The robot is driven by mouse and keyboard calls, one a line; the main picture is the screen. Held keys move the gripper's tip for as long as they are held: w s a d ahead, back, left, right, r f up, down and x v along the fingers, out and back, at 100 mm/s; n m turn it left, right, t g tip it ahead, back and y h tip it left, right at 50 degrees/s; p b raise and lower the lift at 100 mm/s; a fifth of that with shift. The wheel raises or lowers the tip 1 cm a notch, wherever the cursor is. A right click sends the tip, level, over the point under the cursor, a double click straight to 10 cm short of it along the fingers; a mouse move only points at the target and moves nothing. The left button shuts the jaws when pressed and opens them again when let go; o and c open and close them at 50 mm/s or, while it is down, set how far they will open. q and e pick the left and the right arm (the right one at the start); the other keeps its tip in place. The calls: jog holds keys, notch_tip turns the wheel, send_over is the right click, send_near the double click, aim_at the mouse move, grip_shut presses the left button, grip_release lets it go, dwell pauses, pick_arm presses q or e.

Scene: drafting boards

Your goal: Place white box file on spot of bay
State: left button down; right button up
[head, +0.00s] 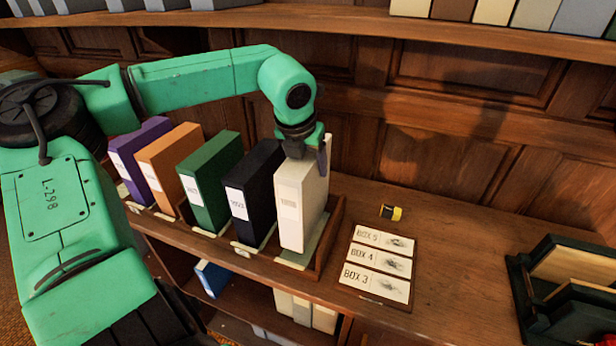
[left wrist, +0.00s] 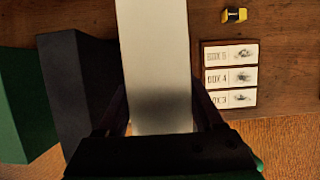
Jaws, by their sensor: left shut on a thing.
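The white box file (head: 300,208) stands upright at the right end of a wooden rack (head: 329,236), beside the black box file (head: 251,195). My left gripper (head: 306,150) is at its top, shut on it, with the arm reaching over from the left. In the left wrist view the white box file (left wrist: 155,60) runs between the two fingers (left wrist: 160,118). The file appears to be in the rack's rightmost bay; whether its base touches the bay floor is hard to tell. My right gripper is not in view.
Green (head: 211,180), orange (head: 171,165) and purple (head: 142,160) box files stand left of the black one. A card board labelled BOX 5, 4, 3 (head: 376,292) and a small yellow-black item (head: 391,212) lie right. A dark green rack (head: 522,290) stands far right.

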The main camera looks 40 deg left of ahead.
aim_at(299, 164)
pick_arm(q)
notch_tip(299, 164, down, 4)
jog(key=shift+s+d+p, duration=0.15)
jog(key=shift+p, duration=0.25)
jog(key=shift+c, duration=1)
grip_release()
jog(key=shift+f, duration=0.1)
jog(key=shift+o, duration=0.9)
jog(key=shift+s, duration=0.1)
jog(key=shift+d, duration=0.15)
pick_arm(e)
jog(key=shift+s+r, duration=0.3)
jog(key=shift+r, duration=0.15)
pick_arm(q)
jog(key=b+v, duration=0.2)
jog(key=v, duration=1)
jog(key=shift+s+b, duration=0.1)
jog(key=shift+b, duration=0.2)
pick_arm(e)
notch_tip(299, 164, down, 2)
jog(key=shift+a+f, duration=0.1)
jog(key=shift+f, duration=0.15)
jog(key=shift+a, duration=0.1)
